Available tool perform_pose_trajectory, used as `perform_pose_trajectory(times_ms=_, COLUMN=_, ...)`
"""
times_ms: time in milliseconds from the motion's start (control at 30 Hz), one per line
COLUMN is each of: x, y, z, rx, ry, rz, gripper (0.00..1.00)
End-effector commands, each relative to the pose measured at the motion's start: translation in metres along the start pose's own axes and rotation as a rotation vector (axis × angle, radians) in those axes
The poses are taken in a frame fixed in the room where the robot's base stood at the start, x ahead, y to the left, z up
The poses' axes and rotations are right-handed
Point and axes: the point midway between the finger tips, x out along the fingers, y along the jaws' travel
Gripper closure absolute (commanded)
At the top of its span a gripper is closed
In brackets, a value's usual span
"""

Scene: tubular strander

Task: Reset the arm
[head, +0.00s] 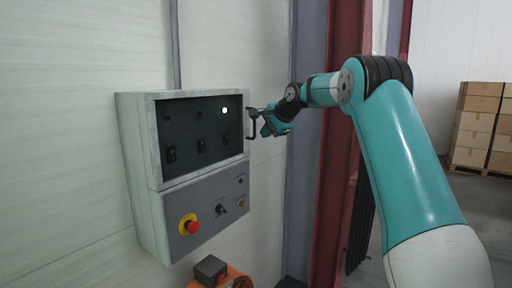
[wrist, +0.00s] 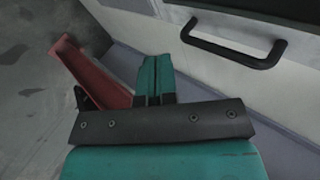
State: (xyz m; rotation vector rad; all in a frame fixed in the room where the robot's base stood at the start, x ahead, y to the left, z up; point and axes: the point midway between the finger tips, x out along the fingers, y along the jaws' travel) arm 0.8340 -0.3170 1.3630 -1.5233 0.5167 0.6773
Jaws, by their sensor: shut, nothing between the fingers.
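My arm reaches from the right in the head view, with my gripper (head: 266,129) close to the right side of a grey wall cabinet (head: 155,185). My gripper's fingers (wrist: 154,80) are together and empty in the wrist view. A black bar handle (head: 251,124) stands at the cabinet's right edge, beside the fingertips in the head view. In the wrist view the handle (wrist: 235,54) is up and right of the fingers, apart from them.
The cabinet has a dark window, a red emergency button (head: 189,225) on yellow and several small switches. A red steel column (head: 335,150) stands behind my arm. An orange object (head: 232,278) is below the cabinet. Stacked boxes (head: 480,130) stand far right.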

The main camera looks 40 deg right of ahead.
Motion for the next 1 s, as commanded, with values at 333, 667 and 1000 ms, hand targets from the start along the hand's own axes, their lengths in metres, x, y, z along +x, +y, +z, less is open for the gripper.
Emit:
perform_pose_trajectory(times_ms=333, x=-0.035, y=0.0, z=-0.006, rx=0.001, ry=0.001, rz=0.003, gripper=1.0)
perform_pose_trajectory(times_ms=667, x=-0.033, y=0.008, z=0.049, rx=-0.14, ry=-0.066, rz=0.04, gripper=1.0)
perform_pose_trajectory(times_ms=1000, x=-0.072, y=0.123, z=0.28, rx=-0.884, ry=-0.426, rz=0.157, gripper=1.0)
